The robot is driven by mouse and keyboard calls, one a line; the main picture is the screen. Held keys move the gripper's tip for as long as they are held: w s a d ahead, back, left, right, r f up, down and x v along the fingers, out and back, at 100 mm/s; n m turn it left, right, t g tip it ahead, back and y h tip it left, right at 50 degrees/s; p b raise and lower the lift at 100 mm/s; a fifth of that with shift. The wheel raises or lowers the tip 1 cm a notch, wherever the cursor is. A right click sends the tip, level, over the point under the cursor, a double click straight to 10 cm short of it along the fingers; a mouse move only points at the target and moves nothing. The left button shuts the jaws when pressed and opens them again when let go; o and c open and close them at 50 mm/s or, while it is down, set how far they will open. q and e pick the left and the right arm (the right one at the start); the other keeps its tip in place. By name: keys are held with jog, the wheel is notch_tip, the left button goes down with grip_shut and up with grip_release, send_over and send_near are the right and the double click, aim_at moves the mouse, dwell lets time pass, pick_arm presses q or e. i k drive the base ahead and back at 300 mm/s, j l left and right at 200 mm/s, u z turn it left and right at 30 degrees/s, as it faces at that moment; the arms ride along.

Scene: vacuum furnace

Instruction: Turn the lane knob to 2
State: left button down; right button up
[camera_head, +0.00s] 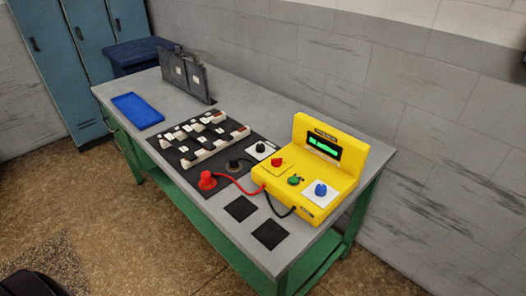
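A yellow tester box (308,185) with an upright back panel stands on the right half of the bench. A small lit green display (323,146) is on that panel. On and beside the box are a blue knob (320,189) on a white plate, a green knob (295,180), a red knob (278,162), and a black knob (260,147) on a white plate. I cannot tell which of them is the lane knob, and the settings are too small to read. Neither gripper shows clearly.
The grey-topped bench (230,98) has green legs. A rack of white and dark blocks (200,138), a red plug (207,180) with a cable, black pads (270,234), a blue tray (137,110) and grey plates (186,75) are on it. Blue lockers (85,60) stand behind left.

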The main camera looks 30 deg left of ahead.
aim_at(261, 147)
jog(key=k+j, duration=0.1)
jog(key=j, duration=0.25)
jog(key=k+j, duration=0.1)
jog(key=j, duration=0.25)
jog(key=k+j, duration=0.1)
jog(key=j, duration=0.25)
jog(key=k+j, duration=0.1)
jog(key=j, duration=0.3)
jog(key=k+j+z, duration=0.1)
jog(key=j, duration=0.25)
